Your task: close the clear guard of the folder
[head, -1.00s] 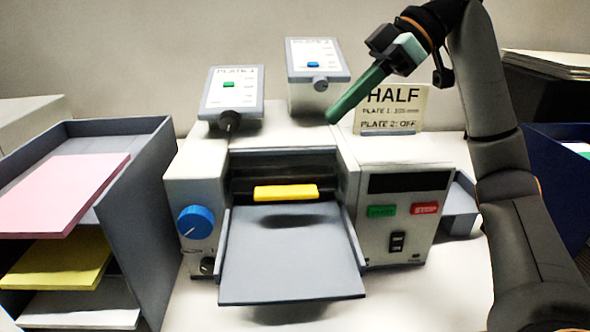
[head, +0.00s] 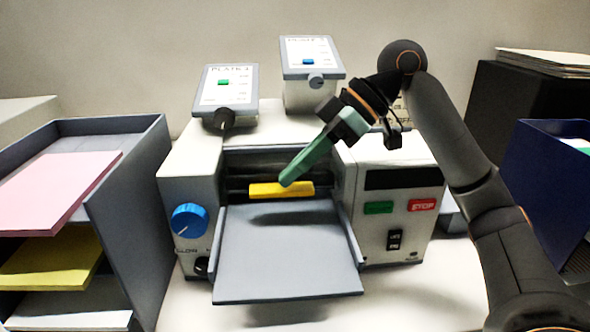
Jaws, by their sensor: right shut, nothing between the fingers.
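The folder (head: 190,165) is a pale machine in the middle of the head view, with a grey feed tray (head: 288,255) in front. A yellow bar (head: 268,190) lies across the dark opening above the tray, with a shadow on the tray below it. The clear guard itself is hard to make out; the yellow bar looks like its handle. My right gripper (head: 287,181) reaches in from the upper right with its green fingers shut and empty. Its tips overlap the bar's top edge; I cannot tell whether they touch. My left gripper is out of view.
Two plate boxes (head: 225,100) (head: 310,60) stand on top of the folder. A blue knob (head: 189,221) is at its left, green and red buttons (head: 422,205) at its right. A shelf rack (head: 130,210) with coloured paper stands left, a dark blue bin (head: 545,180) right.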

